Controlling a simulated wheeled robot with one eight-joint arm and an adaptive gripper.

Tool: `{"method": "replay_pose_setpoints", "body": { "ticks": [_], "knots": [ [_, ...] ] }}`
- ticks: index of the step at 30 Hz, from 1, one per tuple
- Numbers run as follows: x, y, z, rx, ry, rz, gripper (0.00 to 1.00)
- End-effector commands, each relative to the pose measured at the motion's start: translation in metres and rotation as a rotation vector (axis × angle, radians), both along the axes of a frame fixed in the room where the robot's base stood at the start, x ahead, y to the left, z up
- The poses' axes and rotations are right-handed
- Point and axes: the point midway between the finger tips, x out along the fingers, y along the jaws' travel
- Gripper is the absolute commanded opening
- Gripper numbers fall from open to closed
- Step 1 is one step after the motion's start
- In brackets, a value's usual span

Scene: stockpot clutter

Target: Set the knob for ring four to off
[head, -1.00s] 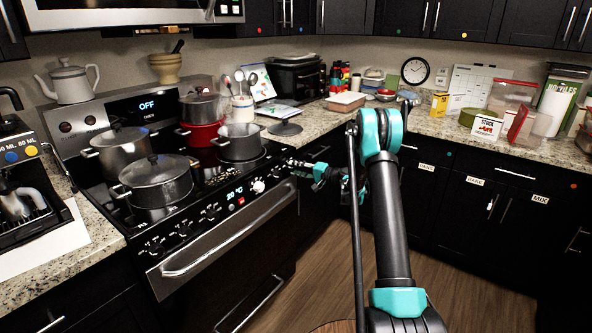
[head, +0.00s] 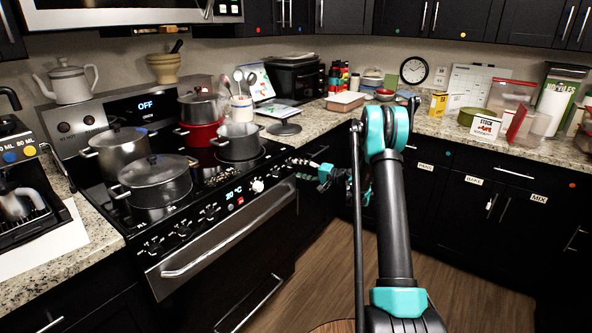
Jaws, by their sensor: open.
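The black stove (head: 222,214) has a sloping front strip with several dark knobs, including a left one (head: 155,248), one beside it (head: 183,230) and one farther right (head: 210,211). A white knob (head: 258,186) sits right of a small lit display (head: 234,191). The marks by the knobs are too small to read, so I cannot tell which is for ring four. My gripper (head: 293,168), with teal parts behind it, is open near the right end of the strip, right of the white knob. It looks empty; contact cannot be made out.
A lidded pot (head: 156,182), a second lidded pot (head: 119,150), a red pot (head: 201,130) and a grey pot (head: 238,142) stand on the cooktop. The oven handle (head: 218,243) juts out below the knobs. The wooden floor (head: 310,265) before the stove is clear.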

Motion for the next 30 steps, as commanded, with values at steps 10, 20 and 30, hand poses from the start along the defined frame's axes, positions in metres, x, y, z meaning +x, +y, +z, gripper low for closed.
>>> {"method": "replay_pose_setpoints", "body": {
  "ticks": [10, 20, 30],
  "knots": [
    [-0.037, -0.059, 0.005, 0.000, 0.000, -0.003, 0.55],
    [-0.050, -0.077, 0.007, 0.000, 0.000, 0.000, 0.55],
    [-0.052, -0.075, 0.009, -0.010, 0.003, 0.002, 0.55]
  ]
}}
